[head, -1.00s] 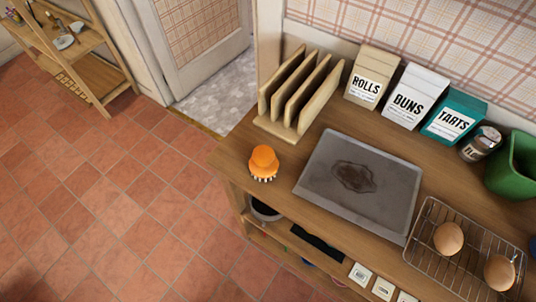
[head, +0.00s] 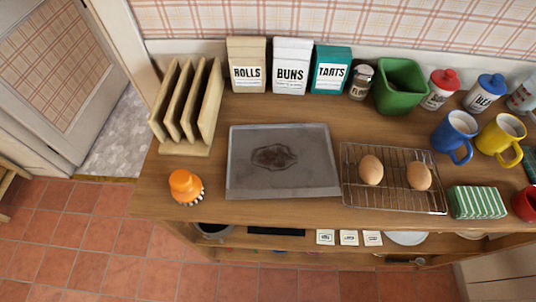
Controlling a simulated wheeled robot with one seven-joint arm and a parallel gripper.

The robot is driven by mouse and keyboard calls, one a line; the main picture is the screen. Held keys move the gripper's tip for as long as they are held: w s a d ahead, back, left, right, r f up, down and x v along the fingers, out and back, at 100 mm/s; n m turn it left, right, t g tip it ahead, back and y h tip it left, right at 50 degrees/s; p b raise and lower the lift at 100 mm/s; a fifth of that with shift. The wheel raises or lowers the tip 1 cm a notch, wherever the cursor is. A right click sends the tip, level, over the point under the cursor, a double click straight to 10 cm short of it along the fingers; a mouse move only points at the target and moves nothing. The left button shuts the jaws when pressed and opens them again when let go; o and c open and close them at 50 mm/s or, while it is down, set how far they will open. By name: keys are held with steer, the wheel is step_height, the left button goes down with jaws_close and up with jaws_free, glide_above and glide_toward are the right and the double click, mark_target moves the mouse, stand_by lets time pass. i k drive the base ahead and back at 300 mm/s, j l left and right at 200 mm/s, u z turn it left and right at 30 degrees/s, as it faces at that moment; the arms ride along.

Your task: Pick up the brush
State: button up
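The brush (head: 185,186) has a rounded orange handle and short pale and dark bristles. It stands bristles down near the front left corner of the wooden counter (head: 290,211) in the head view. It sits left of a grey baking tray and in front of a wooden rack, apart from both. Nothing covers it. My gripper does not show in the head view.
The grey tray (head: 235,180) has a dark stain. The wooden rack (head: 185,149) stands behind the brush. A wire rack (head: 397,203) holds two eggs. Boxes, a green container (head: 399,88) and mugs fill the back and right. Tiled floor (head: 95,235) is open at the front left.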

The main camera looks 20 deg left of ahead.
mark_target(186, 186)
steer(key=i+j+u, duration=0.1)
steer(key=u, duration=0.75)
steer(key=i+u, duration=0.15)
steer(key=u, duration=0.3)
steer(key=i+u, duration=0.1)
steer(key=u, duration=0.3)
steer(key=i, duration=0.15)
